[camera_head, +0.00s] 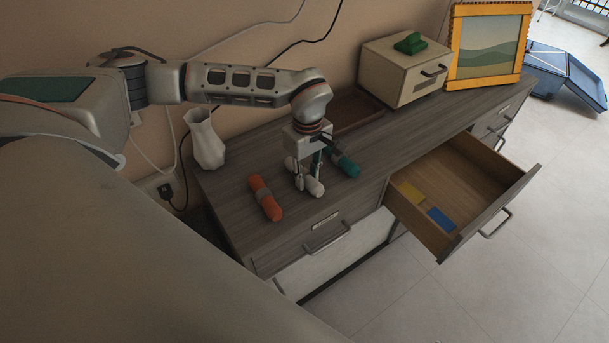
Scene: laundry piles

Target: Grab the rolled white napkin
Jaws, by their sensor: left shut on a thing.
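The rolled white napkin (314,186) lies on the grey wooden dresser top (243,231), between an orange roll and a teal roll. My left gripper (308,180) reaches straight down over it, with its fingers shut around the napkin. The fingers and wrist hide part of the napkin. It seems to rest on or just above the dresser top; I cannot tell which. My right gripper is not in view.
An orange roll (264,198) lies to the left and a teal roll (346,163) to the right, close to the gripper. A white vase (205,139) stands at the back left. An open drawer (463,181) juts out at the front right. A small cabinet (404,72) stands behind.

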